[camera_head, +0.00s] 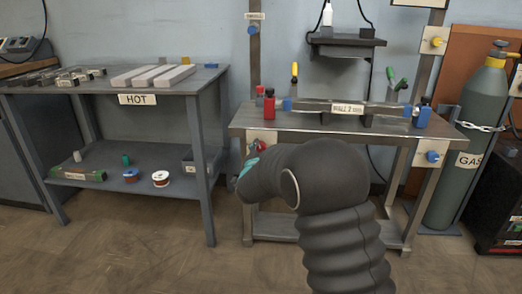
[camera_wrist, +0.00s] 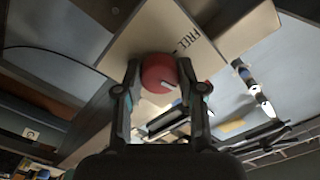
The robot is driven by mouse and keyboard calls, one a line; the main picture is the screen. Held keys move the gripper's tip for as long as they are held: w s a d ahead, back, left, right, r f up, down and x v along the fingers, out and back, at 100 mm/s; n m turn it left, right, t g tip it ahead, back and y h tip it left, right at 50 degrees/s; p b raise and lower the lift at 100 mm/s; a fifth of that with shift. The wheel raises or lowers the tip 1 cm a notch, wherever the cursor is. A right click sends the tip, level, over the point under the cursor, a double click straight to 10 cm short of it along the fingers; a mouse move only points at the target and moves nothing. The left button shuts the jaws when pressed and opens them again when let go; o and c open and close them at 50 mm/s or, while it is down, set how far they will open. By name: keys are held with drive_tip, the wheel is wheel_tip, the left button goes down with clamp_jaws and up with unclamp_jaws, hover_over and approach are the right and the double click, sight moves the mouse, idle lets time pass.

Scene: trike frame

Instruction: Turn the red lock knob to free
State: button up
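The red lock knob (camera_wrist: 158,72) is round and has a white pointer mark. In the wrist view the mark lies at the knob's lower right and points right. The word FREE is printed on the pale plate (camera_wrist: 150,35) behind it, above and right of the knob. My gripper (camera_wrist: 160,68) has one finger on each side of the knob, and both seem to touch it.
A red bottle (camera_head: 269,105) and blue clamps stand on the workbench around a bar with a label. A blue knob (camera_head: 433,156) is on the right leg. A shelf table (camera_head: 205,85) marked HOT stands left. A gas cylinder (camera_head: 465,140) stands right. The floor in front is clear.

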idle(0.3)
drive_tip(key=n+p, duration=0.1)
drive_tip(key=n, duration=0.3)
drive_tip(key=n+p, duration=0.1)
drive_tip(key=n, duration=0.2)
drive_tip(key=shift+n, duration=0.3)
drive_tip(key=n+p, duration=0.1)
drive_tip(key=n, duration=0.2)
drive_tip(key=shift+r+n, duration=0.1)
drive_tip(key=shift+n, duration=0.2)
drive_tip(key=n+p, duration=0.2)
drive_tip(key=n, duration=0.2)
drive_tip(key=shift+n, duration=0.3)
drive_tip(key=o, duration=1.1)
drive_tip(key=shift+o, duration=0.2)
